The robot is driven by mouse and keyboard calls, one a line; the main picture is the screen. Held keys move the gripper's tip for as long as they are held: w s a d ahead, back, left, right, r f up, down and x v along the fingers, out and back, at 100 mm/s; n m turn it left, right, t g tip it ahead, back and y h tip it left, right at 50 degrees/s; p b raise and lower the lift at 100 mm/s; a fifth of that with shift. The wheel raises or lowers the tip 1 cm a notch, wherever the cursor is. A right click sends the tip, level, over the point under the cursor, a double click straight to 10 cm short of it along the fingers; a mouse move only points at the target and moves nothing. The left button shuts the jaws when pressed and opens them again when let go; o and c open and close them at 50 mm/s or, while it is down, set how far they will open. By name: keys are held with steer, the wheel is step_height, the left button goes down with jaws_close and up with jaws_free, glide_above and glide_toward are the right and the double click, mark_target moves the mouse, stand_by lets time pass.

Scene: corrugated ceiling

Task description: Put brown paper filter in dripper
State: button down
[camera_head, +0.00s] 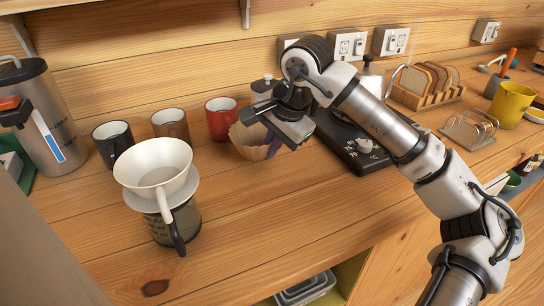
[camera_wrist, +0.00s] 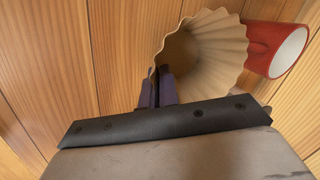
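The brown paper filter (camera_head: 250,141), a fluted cone, is beside the red mug at the back of the counter. In the wrist view its wide mouth and pleated wall (camera_wrist: 222,48) show. My gripper (camera_head: 272,147) is over its right side, and its purple fingers (camera_wrist: 160,88) are close together at the filter's edge, shut on the wall. I cannot tell whether the filter touches the counter. The white dripper (camera_head: 158,170) sits upright on a glass server (camera_head: 176,222) at the front left, with its inside looking empty.
A red mug (camera_head: 221,118), a brown mug (camera_head: 171,124) and a black mug (camera_head: 113,138) stand along the back. A steel dispenser (camera_head: 45,115) is at left. A black scale (camera_head: 352,142) and toast racks (camera_head: 428,88) are to the right. The front middle counter is clear.

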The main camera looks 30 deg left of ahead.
steer(key=shift+f, duration=1.7)
steer(key=shift+f, duration=0.2)
steer(key=c, duration=1.7)
jaws_free()
steer(key=shift+r, duration=0.1)
